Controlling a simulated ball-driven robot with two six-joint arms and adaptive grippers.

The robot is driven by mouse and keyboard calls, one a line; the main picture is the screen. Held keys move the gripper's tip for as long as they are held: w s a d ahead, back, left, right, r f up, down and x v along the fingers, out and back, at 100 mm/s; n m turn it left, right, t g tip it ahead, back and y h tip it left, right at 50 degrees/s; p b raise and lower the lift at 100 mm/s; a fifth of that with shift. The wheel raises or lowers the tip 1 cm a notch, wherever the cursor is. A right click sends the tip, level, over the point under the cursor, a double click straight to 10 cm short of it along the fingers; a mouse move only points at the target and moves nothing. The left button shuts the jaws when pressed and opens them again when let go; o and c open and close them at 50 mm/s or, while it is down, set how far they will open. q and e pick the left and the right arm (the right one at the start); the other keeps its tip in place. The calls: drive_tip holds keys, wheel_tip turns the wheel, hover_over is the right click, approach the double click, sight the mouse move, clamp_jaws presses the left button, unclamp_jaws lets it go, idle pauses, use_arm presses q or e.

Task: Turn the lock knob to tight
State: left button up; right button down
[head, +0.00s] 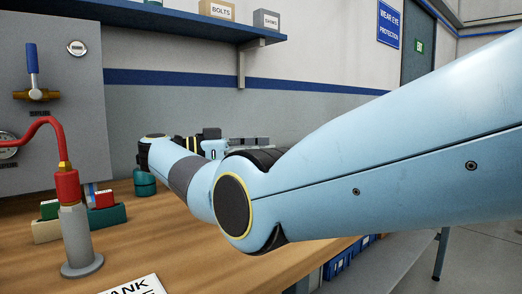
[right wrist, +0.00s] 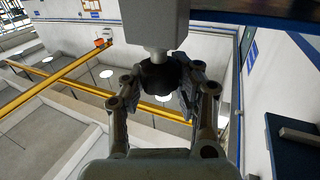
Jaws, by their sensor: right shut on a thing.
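The lock knob (right wrist: 160,76) shows in the right wrist view as a dark round knob under a pale grey block. My right gripper (right wrist: 163,84) is shut on it, with a finger on each side. In the head view my right arm reaches across the bench and hides much of what lies behind it. The knob cannot be made out there, and its turn position cannot be read. My left gripper is not in view.
A grey panel (head: 70,120) with a valve and blue lever stands at left. A red-hosed fitting on a grey base (head: 81,266) stands on the wooden bench (head: 165,240). Small bins (head: 110,216) sit behind it. A blue shelf (head: 150,20) with boxes runs above.

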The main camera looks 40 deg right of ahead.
drive_tip(key=shift+f, duration=0.1)
idle(0.4)
drive_tip(key=c, duration=0.9)
unclamp_jaws()
drive_tip(key=shift+a, duration=0.15)
drive_tip(key=shift+r, duration=5.05)
